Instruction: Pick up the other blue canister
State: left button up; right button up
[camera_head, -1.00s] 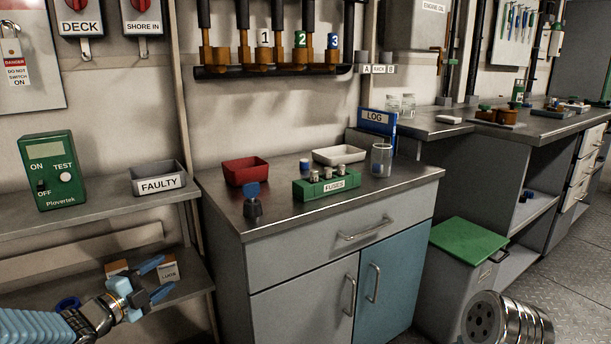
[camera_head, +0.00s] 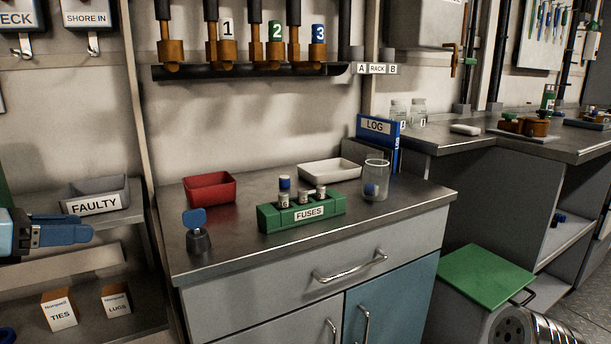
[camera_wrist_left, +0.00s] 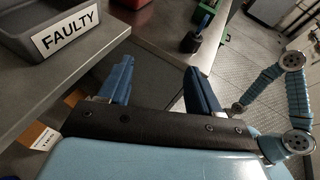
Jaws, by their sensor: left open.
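Several blue items show in the head view, and I cannot tell which counts as the canister. A small blue-topped cylinder (camera_head: 285,184) stands in the green FUSES block (camera_head: 267,221). A small blue piece (camera_head: 371,190) lies inside the clear glass jar (camera_head: 377,168). A blue cylinder marked 3 (camera_head: 318,34) is up at the wall rack. Small dark blue items (camera_head: 559,218) lie on the lower shelf at right. My left gripper (camera_head: 84,234) is at the left edge, in front of the FAULTY bin, open and empty; the left wrist view shows its spread fingers (camera_wrist_left: 158,84).
The grey FAULTY bin (camera_head: 120,193) sits on the left shelf, with TIES (camera_head: 60,311) and LUGS (camera_head: 116,300) boxes below.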

aim_at(284, 181)
jog(key=i+l, duration=1)
jog(key=l, duration=0.1)
